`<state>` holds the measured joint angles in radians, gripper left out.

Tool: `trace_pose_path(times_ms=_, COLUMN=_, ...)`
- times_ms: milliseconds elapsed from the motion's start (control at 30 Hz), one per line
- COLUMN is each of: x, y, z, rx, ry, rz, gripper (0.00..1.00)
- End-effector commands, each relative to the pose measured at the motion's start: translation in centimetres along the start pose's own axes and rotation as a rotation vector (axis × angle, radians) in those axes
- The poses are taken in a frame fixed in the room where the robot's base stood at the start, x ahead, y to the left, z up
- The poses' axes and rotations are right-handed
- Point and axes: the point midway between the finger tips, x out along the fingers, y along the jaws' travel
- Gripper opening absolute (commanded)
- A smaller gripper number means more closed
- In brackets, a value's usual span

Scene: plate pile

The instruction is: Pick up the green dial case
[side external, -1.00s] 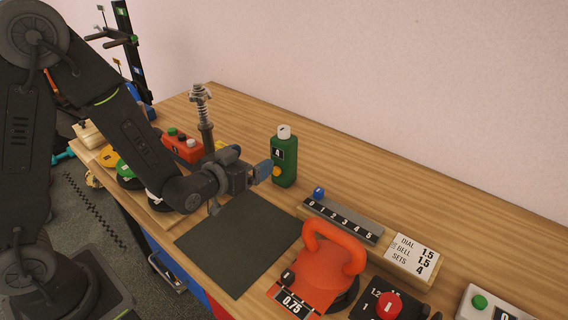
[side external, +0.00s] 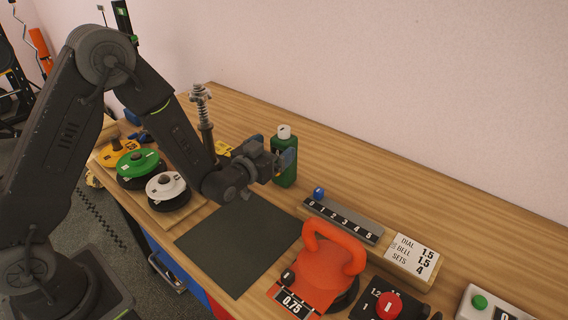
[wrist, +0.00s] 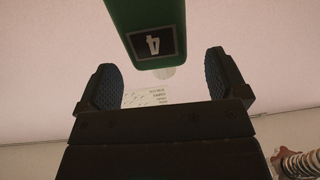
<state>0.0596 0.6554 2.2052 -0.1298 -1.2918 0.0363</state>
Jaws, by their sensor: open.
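The green case (side external: 284,177), with a pale cap, stands upright on the wooden table at the back, past the dark mat. My gripper (side external: 283,158) is open at its near side and hides part of its front.
A spring-topped post (side external: 203,115) stands left of the case, near my wrist. A numbered grey bar (side external: 343,220) with a blue knob lies to the right. A red kettlebell (side external: 330,255) stands in front. The dark mat (side external: 240,242) is bare.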

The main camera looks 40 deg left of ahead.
Motion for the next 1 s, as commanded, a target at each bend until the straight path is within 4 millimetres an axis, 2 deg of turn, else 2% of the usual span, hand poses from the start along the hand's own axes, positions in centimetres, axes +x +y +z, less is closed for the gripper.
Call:
trace_pose_path(times_ms=300, x=4.3, y=0.1, z=-0.3, rx=-0.001, ry=-0.001, rz=-0.001, gripper=0.92)
trace_pose_path(times_ms=600, x=4.8, y=0.1, z=-0.3, rx=-0.001, ry=-0.002, rz=0.0, gripper=0.92)
trace_pose_path(times_ms=1000, x=4.8, y=0.1, z=-0.3, rx=-0.001, ry=-0.002, rz=0.0, gripper=0.54)
